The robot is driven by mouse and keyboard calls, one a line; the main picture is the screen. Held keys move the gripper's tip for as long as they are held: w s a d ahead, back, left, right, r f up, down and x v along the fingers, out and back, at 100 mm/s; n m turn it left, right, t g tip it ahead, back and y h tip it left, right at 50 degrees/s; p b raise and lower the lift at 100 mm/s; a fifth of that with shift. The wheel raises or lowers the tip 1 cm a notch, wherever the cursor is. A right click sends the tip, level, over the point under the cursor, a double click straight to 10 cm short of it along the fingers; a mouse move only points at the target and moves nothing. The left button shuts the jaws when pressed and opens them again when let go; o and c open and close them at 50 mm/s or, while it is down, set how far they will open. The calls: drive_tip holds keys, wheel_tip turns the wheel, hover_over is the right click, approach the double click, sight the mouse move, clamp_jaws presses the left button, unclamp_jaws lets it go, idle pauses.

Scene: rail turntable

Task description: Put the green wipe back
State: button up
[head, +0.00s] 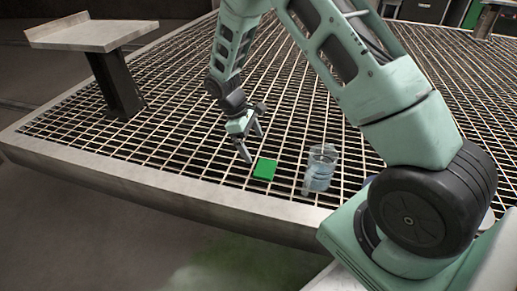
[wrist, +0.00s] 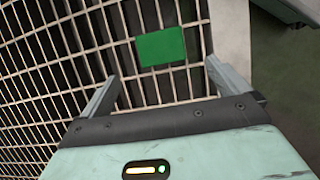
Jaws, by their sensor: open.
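The green wipe (head: 265,169) is a small flat green square lying on the metal grating near its front edge. In the wrist view the wipe (wrist: 161,47) lies ahead of the fingertips, roughly between their lines. My gripper (head: 252,145) is open and empty, above the grating just behind and left of the wipe in the head view. Its two fingers also show in the wrist view (wrist: 160,82), spread apart and not touching the wipe.
A clear container with bluish contents (head: 320,168) stands on the grating just right of the wipe. A pale tray-topped post (head: 95,36) stands at the left. The grating (head: 170,150) ends at a pale solid rim (head: 150,185). The grating left of the wipe is clear.

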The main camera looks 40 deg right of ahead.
drive_tip(key=s+a+r+t+y, duration=0.1)
drive_tip(key=s+a+r, duration=0.4)
drive_tip(key=a+r, duration=0.25)
drive_tip(key=s+a+r+t+y, duration=0.1)
drive_tip(key=s+a+r, duration=0.4)
drive_tip(key=a, duration=0.4)
drive_tip(key=s+a+r, duration=0.2)
drive_tip(key=s+r, duration=0.1)
drive_tip(key=s, duration=0.6)
drive_tip(key=s+a+r+t+y, duration=0.1)
drive_tip(key=s+a+r, duration=0.2)
drive_tip(key=s, duration=0.5)
drive_tip(key=shift+s+r+p, duration=0.35)
drive_tip(key=shift+r, duration=0.1)
wheel_tip(320, 180, up, 35)
drive_tip(key=p, duration=3.5)
drive_tip(key=shift+r, duration=0.1)
